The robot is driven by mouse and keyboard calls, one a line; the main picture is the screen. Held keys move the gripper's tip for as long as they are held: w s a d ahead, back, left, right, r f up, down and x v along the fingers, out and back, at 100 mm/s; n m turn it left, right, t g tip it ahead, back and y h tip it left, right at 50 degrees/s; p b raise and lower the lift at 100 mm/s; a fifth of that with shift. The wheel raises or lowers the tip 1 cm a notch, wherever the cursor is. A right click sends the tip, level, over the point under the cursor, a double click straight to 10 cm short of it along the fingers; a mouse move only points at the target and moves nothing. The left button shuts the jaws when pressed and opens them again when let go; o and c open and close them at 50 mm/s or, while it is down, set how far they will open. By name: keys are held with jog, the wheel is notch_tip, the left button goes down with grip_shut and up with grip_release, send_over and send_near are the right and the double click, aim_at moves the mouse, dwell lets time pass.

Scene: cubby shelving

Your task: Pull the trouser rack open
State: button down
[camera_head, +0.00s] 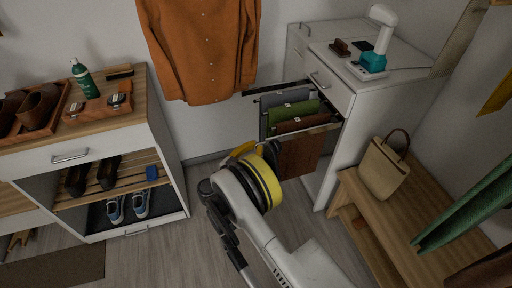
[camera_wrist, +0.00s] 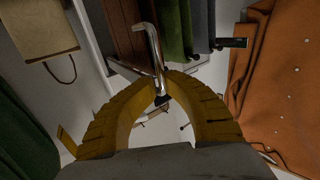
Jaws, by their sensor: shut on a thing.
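The trouser rack (camera_head: 310,131) sticks out from the left side of the white cabinet (camera_head: 345,122), with its metal rails showing. Grey, green (camera_head: 290,113) and brown trousers (camera_head: 298,157) hang on it. My gripper (camera_head: 258,149) is at the rack's near outer end, below the orange shirt. In the wrist view, my yellow fingers (camera_wrist: 163,78) are shut on the bent metal bar (camera_wrist: 153,42) of the rack. The exact contact is partly hidden by the fingers.
A wooden bench (camera_head: 373,205) with a beige bag (camera_head: 383,168) stands at the right. A shoe cabinet (camera_head: 166,128) stands at the left. An orange shirt (camera_head: 207,45) hangs close behind the rack. Floor (camera_head: 188,235) is clear between the shoe cabinet and my arm.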

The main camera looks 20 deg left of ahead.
jog(key=shift+w+a+r, duration=0.1)
jog(key=shift+r, duration=0.1)
jog(key=c, duration=1.6)
grip_release()
jog(key=shift+f, duration=0.1)
jog(key=shift+o, duration=0.2)
jog(key=v, duration=1.2)
